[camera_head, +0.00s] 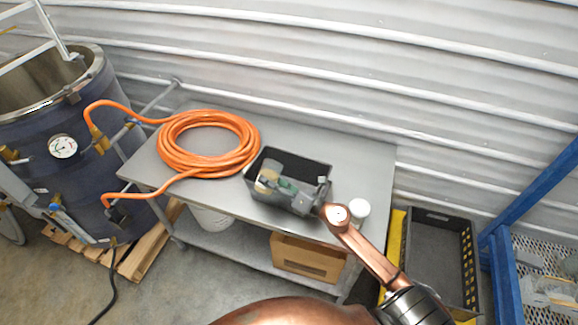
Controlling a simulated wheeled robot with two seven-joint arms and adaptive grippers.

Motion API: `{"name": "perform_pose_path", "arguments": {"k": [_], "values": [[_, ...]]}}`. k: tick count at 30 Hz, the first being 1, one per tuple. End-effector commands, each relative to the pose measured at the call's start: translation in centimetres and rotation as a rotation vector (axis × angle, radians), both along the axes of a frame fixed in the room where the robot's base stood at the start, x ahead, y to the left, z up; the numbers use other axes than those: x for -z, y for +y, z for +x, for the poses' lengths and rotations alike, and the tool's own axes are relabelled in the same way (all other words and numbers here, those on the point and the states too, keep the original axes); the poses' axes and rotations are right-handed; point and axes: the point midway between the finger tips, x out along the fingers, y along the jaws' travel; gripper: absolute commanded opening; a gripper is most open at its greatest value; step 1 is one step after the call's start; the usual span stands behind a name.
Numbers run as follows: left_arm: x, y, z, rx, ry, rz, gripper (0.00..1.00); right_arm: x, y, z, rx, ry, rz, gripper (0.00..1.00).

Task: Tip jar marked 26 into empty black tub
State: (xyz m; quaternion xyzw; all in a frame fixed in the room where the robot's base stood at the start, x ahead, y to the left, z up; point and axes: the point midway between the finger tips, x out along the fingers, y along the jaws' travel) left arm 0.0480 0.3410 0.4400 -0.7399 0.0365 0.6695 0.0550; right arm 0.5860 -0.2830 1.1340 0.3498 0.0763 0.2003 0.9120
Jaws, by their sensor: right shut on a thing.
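The black tub (259,160) stands on the grey table, right of the orange hose. My right gripper (279,186) reaches over and partly into the tub from the lower right. My left gripper is not in view.
A white-topped jar (358,210) stands on the table right of the tub, close to my right arm. A coiled orange hose (166,152) lies on the left. A cardboard box (300,262) is on the lower shelf. A black crate (440,218) stands right of the table.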

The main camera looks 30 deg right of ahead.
Motion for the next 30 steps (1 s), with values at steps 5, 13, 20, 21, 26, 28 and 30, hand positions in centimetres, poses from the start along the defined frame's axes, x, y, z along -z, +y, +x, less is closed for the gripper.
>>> {"name": "perform_pose_path", "arguments": {"k": [5, 13, 20, 21, 26, 28, 30], "values": [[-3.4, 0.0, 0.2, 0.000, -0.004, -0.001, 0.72, 0.0, 0.4, -0.2, 0.002, 0.153, 0.333, 0.13], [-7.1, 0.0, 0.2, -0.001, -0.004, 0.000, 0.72, 1.0, -0.5, 0.3, -0.001, 0.376, 0.815, 0.13], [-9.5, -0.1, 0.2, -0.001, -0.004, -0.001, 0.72, 0.4, -1.4, 0.7, -0.002, 0.472, 1.023, 0.13], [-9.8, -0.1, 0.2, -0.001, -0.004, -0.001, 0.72, 0.4, -1.5, 0.7, -0.002, 0.481, 1.046, 0.13], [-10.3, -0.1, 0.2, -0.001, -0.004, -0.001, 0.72, 0.3, -1.7, 0.8, -0.003, 0.507, 1.101, 0.13], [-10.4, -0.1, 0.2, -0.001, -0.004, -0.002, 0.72, 0.3, -1.8, 0.9, -0.003, 0.512, 1.111, 0.13], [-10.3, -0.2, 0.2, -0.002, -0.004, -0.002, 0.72, 0.4, -1.8, 0.9, -0.003, 0.513, 1.114, 0.13]]}}
